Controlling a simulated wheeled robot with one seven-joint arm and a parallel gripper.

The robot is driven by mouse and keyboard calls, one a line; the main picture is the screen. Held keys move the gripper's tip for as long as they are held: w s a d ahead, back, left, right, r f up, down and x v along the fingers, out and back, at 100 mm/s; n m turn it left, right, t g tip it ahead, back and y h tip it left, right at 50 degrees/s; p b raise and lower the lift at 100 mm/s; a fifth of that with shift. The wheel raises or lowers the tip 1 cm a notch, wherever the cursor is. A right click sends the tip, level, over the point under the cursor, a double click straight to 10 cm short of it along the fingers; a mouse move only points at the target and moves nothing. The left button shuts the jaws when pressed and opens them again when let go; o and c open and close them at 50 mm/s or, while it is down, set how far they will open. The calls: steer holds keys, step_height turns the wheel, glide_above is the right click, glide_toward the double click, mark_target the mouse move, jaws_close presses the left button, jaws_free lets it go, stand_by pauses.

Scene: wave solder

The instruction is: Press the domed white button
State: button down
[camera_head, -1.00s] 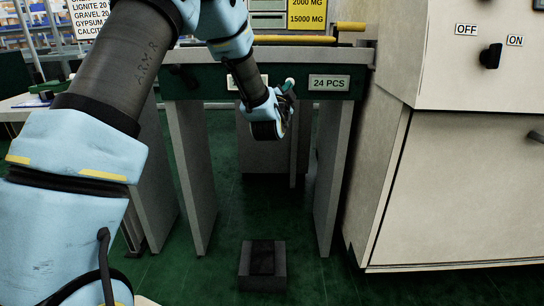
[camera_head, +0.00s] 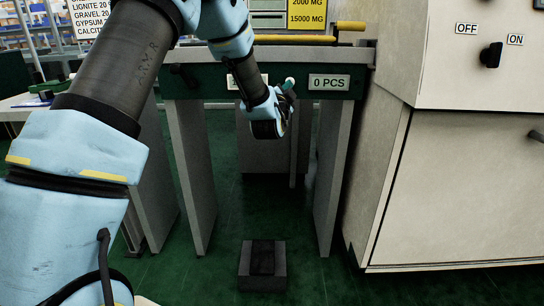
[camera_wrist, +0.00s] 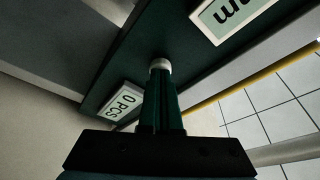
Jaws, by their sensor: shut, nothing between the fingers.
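The domed white button (camera_head: 290,81) sits on the dark green front rail of the table, left of a display (camera_head: 329,83) reading "0 PCS". In the wrist view the button (camera_wrist: 160,63) shows as a pale rim just beyond the fingertips, which hide most of its face. My gripper (camera_wrist: 161,75) is shut and empty, its fingertips at the button and seemingly touching it. In the head view my gripper (camera_head: 287,91) is partly hidden by my wrist. The display (camera_wrist: 121,101) also shows in the wrist view.
A second label (camera_wrist: 233,14) is on the rail, on the other side of the button. A beige cabinet (camera_head: 455,190) with a black OFF/ON knob (camera_head: 490,55) stands at the right. A dark pedal-like block (camera_head: 262,265) is on the green floor below the table.

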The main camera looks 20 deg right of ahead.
steer(key=shift+s+a+b, duration=0.2)
steer(key=shift+s+a, duration=0.2)
steer(key=shift+s, duration=0.45)
steer(key=shift+s+a+b, duration=0.2)
steer(key=shift+s+a, duration=0.2)
steer(key=shift+s, duration=0.4)
steer(key=shift+s+a+b, duration=0.2)
steer(key=shift+s+a, duration=0.2)
steer(key=shift+s, duration=0.45)
steer(key=v, duration=1.1)
steer(key=w+a+f+n+g+y, duration=0.3)
steer(key=a+f+n+y, duration=0.15)
steer(key=a, duration=0.45)
steer(key=w+a+f+n+g+y, duration=0.3)
steer(key=a+f+n+y, duration=0.15)
steer(key=a, duration=0.35)
steer(key=s+a+f+n+g+y, duration=0.2)
steer(key=s+a+n+g, duration=0.25)
steer(key=s+a, duration=0.4)
steer(key=s+a+f+n+g+y, duration=0.15)
steer(key=s+a+n+g, duration=0.35)
steer(key=a, duration=0.7)
step_height(320, 180, up, 23)
steer(key=t+p, duration=0.1)
steer(key=p, duration=2.2)
steer(key=shift+s+d+m, duration=0.35)
steer(key=shift+s, duration=0.1)
